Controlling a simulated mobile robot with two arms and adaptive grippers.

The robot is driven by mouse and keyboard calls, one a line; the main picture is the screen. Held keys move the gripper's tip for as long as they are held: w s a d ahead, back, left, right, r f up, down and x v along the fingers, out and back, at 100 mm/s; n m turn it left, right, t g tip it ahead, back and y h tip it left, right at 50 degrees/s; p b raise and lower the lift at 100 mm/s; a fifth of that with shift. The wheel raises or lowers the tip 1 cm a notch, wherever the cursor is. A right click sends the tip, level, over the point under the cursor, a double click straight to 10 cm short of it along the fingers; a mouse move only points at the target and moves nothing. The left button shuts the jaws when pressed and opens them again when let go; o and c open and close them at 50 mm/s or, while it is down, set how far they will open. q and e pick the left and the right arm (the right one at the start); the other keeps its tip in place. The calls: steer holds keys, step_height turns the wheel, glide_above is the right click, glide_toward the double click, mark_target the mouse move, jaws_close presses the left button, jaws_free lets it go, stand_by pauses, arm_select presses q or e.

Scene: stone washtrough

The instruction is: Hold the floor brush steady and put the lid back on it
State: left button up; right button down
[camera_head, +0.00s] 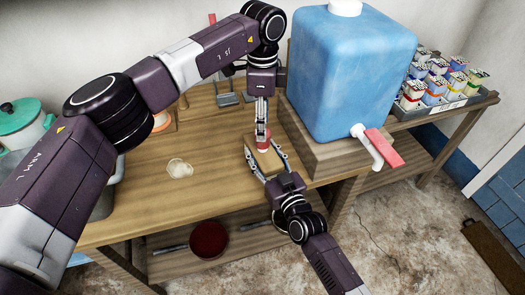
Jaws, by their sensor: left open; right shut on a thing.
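A tan block, which I take to be the floor brush (266,160), is on the wooden table near its front edge. My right gripper (266,164) comes from the front and is shut on it, one finger on each side. A small red piece with a pale band, probably the lid (263,142), is at the top of the block. I cannot tell whether it is seated or only resting there. My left gripper (262,136) points straight down over the red piece with its jaws open, fingertips close to it. The fingers partly hide its top.
A large blue water tank (352,75) with a red-handled tap (376,146) stands close on the right. A whitish patch (179,168) lies on the table at left. A dark red bowl (208,240) sits on the lower shelf. A tray of cartons (440,106) is far right.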

arm_select(q)
steer(key=shift+f, duration=2)
